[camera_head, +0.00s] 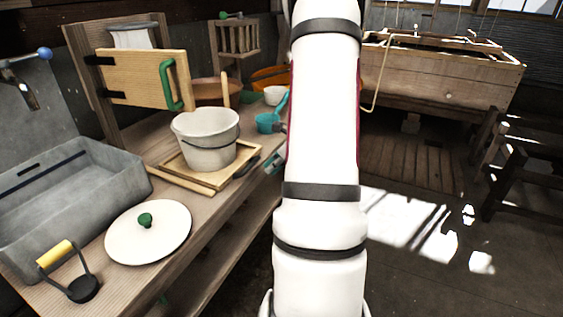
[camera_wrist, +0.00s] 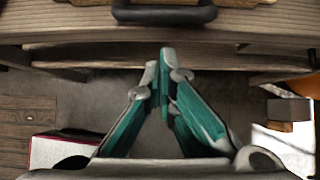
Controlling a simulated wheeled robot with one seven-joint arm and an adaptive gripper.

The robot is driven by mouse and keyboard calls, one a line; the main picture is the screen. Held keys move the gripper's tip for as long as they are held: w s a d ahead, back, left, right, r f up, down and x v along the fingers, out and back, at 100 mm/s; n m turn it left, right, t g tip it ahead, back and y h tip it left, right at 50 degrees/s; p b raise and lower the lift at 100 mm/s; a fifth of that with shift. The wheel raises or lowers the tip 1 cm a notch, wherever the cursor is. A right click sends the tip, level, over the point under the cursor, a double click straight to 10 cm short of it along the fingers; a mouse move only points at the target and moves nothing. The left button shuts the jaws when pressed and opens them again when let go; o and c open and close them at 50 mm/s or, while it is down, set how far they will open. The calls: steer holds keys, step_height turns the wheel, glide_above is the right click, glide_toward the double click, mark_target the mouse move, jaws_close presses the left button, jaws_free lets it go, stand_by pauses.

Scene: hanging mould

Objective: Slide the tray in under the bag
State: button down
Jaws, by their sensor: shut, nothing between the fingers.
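A light wooden tray (camera_head: 205,186) lies on the counter with a white bucket (camera_head: 206,138) standing on it. The tray's dark handle (camera_head: 248,165) faces the arm; it also shows at the top of the wrist view (camera_wrist: 163,13). My gripper (camera_head: 272,163), partly hidden by my arm, is just right of the handle. In the wrist view its teal fingers (camera_wrist: 165,62) are shut and empty, with their tips apart from the handle. A pale cloth (camera_head: 133,37), possibly the bag, hangs behind a wooden panel (camera_head: 142,78); its lower part is hidden.
The panel has a green handle (camera_head: 168,86). A white lid (camera_head: 148,236), a yellow-handled tool (camera_head: 68,268) and a grey sink (camera_head: 75,190) are in front and left. A teal cup (camera_head: 267,123) and white bowl (camera_head: 275,95) stand behind the tray. A wooden vat (camera_head: 445,85) is far right.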

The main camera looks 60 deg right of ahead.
steer(key=shift+w+a+f, duration=0.15)
steer(key=shift+w, duration=1.4)
steer(key=w, duration=0.8)
steer(key=w+a+p, duration=0.1)
steer(key=w, duration=0.7)
steer(key=w+a, duration=0.1)
steer(key=w, duration=0.7)
steer(key=shift+p, duration=0.3)
